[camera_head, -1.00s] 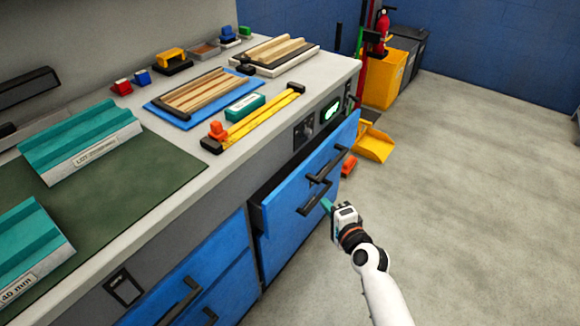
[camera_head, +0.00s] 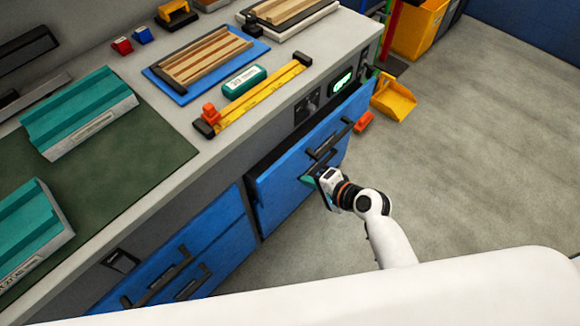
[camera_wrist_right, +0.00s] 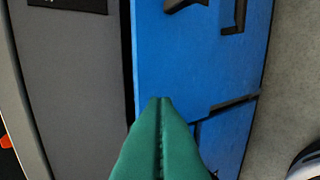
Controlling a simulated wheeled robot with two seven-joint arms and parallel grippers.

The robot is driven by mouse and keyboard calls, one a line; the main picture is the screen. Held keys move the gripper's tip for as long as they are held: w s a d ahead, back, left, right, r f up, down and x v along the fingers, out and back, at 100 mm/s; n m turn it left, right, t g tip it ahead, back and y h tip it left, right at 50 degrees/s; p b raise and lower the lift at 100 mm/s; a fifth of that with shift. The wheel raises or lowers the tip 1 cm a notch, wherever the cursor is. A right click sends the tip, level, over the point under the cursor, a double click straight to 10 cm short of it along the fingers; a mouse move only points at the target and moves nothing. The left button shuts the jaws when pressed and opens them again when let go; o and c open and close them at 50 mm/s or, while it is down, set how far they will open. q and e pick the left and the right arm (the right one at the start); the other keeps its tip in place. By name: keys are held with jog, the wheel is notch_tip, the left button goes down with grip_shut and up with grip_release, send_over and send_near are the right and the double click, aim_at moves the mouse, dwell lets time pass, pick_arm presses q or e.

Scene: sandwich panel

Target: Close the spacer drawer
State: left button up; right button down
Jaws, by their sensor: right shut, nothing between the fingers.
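The spacer drawer (camera_head: 290,187) is the upper blue drawer at the right end of the bench, with dark bar handles on its front. It stands partly out, with a dark gap along its top edge. In the right wrist view its blue front (camera_wrist_right: 185,65) shows beside the grey cabinet, with a narrow dark strip between them. My right gripper (camera_head: 308,179) is shut and empty, with its teal fingertips at the drawer front below the handle. The fingers also show in the right wrist view (camera_wrist_right: 165,100). I cannot tell whether the tips touch. My left gripper is out of view.
More blue drawers (camera_head: 190,262) are to the left. The bench top holds teal blocks (camera_head: 80,115), a yellow rule (camera_head: 258,95) and a blue tray (camera_head: 160,92). A yellow dustpan (camera_head: 394,98) and a small orange item (camera_head: 363,122) lie beyond the drawer. The right floor is clear.

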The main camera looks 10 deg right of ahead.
aim_at(278, 161)
jog(key=x, duration=0.4)
jog(key=r+x, duration=0.1)
jog(key=x, duration=0.1)
jog(key=shift+w+a+r, duration=0.1)
jog(key=shift+w+a, duration=0.1)
jog(key=shift+w, duration=0.05)
jog(key=shift+w+a, duration=0.4)
jog(key=shift+w, duration=0.1)
jog(key=w+a, duration=0.2)
jog(key=w, duration=0.1)
jog(key=shift+w+a, duration=0.15)
jog(key=shift+a, duration=0.1)
jog(key=shift+w+a, duration=0.15)
jog(key=shift+r, duration=0.15)
